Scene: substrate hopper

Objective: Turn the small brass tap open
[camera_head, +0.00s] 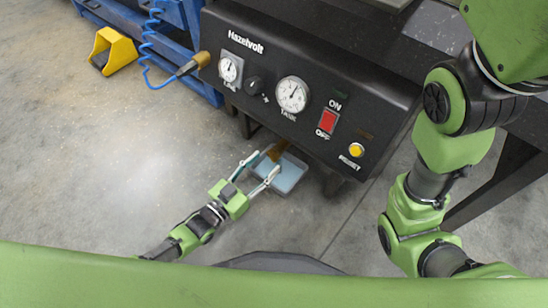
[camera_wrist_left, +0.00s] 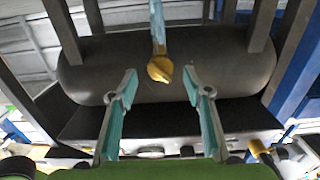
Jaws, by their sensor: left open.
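The small brass tap (camera_head: 277,150) hangs under the front edge of the black machine panel, partly hidden by it. In the left wrist view the tap (camera_wrist_left: 160,69) shows as a rounded brass piece below a dark tank (camera_wrist_left: 220,72). My left gripper (camera_head: 264,165) is open, its two teal fingers pointing toward the tap. In the left wrist view its fingertips (camera_wrist_left: 160,88) stand to either side of the tap, with a gap on both sides and nothing between them touched. My right gripper is out of view.
A shallow pale-blue tray (camera_head: 287,181) lies on the floor below the tap. The panel (camera_head: 260,97) carries gauges, a red switch (camera_head: 327,121) and a yellow reset button (camera_head: 356,150). A blue coiled hose (camera_head: 150,45) hangs at left.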

